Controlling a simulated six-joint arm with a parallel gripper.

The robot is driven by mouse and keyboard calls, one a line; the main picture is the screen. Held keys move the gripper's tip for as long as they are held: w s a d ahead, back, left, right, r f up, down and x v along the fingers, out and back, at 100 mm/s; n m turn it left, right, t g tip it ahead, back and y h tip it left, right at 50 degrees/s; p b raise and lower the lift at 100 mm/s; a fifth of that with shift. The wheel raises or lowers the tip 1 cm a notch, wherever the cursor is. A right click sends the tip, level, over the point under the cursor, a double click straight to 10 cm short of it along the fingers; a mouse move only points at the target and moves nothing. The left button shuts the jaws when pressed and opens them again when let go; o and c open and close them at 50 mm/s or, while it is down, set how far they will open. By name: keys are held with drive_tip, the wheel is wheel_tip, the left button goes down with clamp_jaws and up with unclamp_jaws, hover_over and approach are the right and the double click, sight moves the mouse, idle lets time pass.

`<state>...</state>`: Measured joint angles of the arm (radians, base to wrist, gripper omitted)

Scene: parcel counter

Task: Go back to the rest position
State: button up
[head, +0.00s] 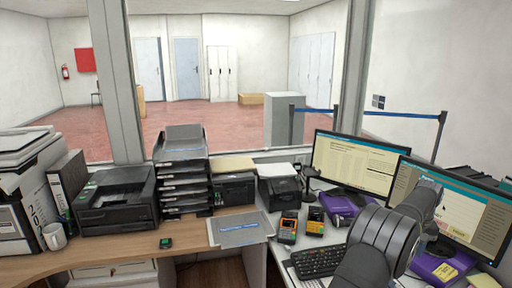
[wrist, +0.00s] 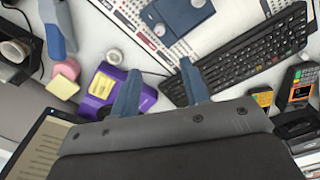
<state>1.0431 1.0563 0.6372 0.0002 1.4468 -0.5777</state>
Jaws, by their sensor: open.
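My gripper shows in the wrist view (wrist: 160,66) with its two blue-grey fingers apart and nothing between them. It is above the right-hand counter, over pale desk surface between a purple device (wrist: 118,92) and the black keyboard (wrist: 250,55). In the head view my arm rises from the lower right in front of the right monitor (head: 470,215); the fingers cannot be made out there. The rest position itself is not marked in either view.
The left monitor (head: 355,162) and the keyboard (head: 318,262) stand close to my arm. Two card terminals (head: 288,228) lie left of it. The wooden counter front (head: 130,245) is mostly clear.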

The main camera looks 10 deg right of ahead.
wheel_tip(320, 180, down, 16)
drive_tip(key=shift+r, duration=0.2)
drive_tip(key=shift+f+m, duration=0.15)
drive_tip(key=shift+m, duration=0.15)
drive_tip(key=m, duration=0.3)
drive_tip(key=shift+m, duration=0.4)
drive_tip(key=m, duration=0.8)
drive_tip(key=shift+m, duration=2.2)
